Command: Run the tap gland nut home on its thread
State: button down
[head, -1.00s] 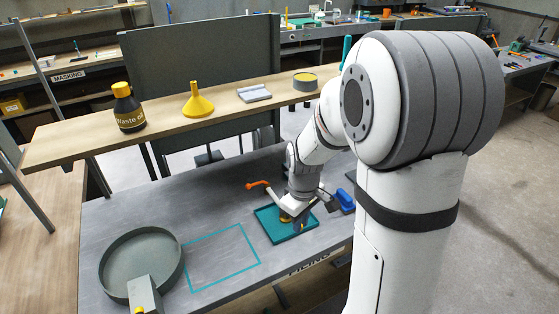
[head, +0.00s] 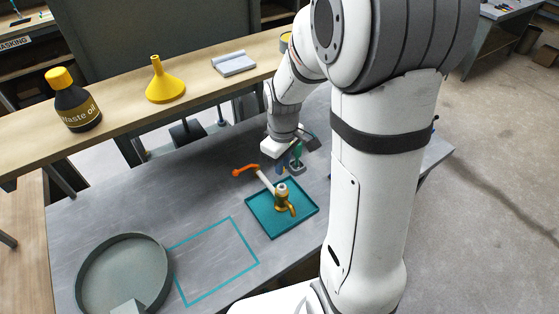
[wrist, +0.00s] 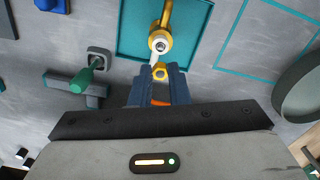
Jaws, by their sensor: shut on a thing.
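The brass tap (head: 281,203) stands upright on the teal tray (head: 262,222), its pale top end bare. It also shows at the top of the wrist view (wrist: 161,38). A pale lever with an orange end (head: 243,170) reaches from beside the tap past the tray's back edge. My gripper (wrist: 161,75) is shut on a small brass hex nut (wrist: 161,74), held between its blue fingertips. The nut is apart from the tap, on the tray's back side. In the head view the nut cannot be made out at my gripper (head: 282,168).
A grey block with a green handle (wrist: 88,78) stands close beside my gripper. A round grey tub (head: 125,275) and a teal outlined rectangle (head: 215,260) are left of the tray. A shelf with a yellow funnel (head: 165,82) and a waste oil bottle (head: 75,103) runs behind.

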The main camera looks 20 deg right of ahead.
jog(key=shift+f, duration=0.15)
jog(key=shift+f+b, duration=1.95)
jog(key=shift+f, duration=0.15)
jog(key=shift+f+b, duration=0.2)
jog(key=shift+b, duration=0.1)
